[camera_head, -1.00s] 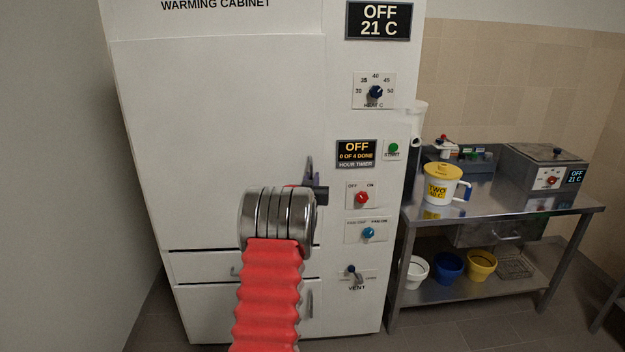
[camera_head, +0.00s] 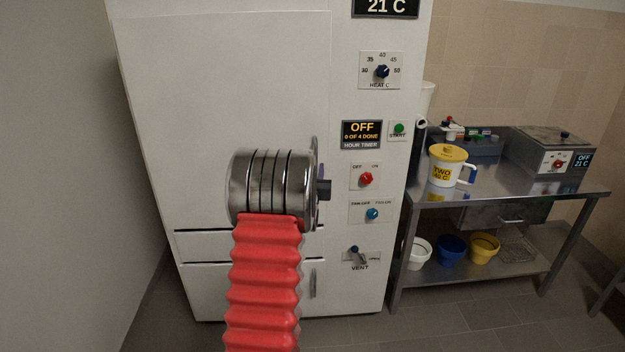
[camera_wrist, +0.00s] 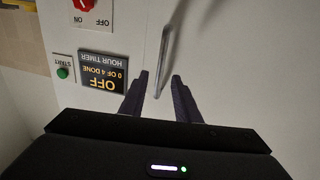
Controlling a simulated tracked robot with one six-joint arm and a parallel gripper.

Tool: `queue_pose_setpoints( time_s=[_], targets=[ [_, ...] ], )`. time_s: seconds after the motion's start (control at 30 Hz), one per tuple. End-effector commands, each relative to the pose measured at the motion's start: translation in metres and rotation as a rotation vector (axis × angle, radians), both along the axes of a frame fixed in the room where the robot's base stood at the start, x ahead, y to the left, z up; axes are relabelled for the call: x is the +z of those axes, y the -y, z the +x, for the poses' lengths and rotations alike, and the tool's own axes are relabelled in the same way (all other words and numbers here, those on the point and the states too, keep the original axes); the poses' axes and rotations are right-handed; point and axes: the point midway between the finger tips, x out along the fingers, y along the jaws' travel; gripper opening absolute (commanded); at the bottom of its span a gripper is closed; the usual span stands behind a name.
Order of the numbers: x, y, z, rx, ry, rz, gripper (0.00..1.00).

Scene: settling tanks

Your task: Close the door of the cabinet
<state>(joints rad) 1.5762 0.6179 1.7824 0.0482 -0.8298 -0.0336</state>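The white warming cabinet (camera_head: 220,90) fills the middle of the head view. Its large upper door (camera_head: 225,60) looks flush or nearly flush with the front; I cannot tell whether it is fully shut. A vertical metal bar handle (camera_wrist: 166,50) stands on the door in the wrist view. My gripper (camera_wrist: 159,82) is open there, with its two dark fingers apart. The handle's end lies in line with the gap between them, and nothing is clearly gripped. In the head view my banded metal wrist and red bellows arm cover the gripper and part of the door's right edge.
Knobs, displays and the green START button (camera_head: 399,128) line the cabinet's right panel. Lower drawers (camera_head: 215,246) sit below the door. A steel table (camera_head: 475,200) with a yellow-lidded jug (camera_head: 445,165) stands at right. A plain wall is close at left.

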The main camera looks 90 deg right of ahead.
Motion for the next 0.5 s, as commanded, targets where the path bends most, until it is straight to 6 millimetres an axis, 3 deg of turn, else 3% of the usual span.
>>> queue_pose_setpoints(
  time_s=[0.3,0.5],
  targets=[
    [0.0,-0.042,0.001,-0.002,0.001,0.001,0.29],
    [0.0,-0.054,0.001,-0.002,0.001,0.001,0.29]
  ],
)
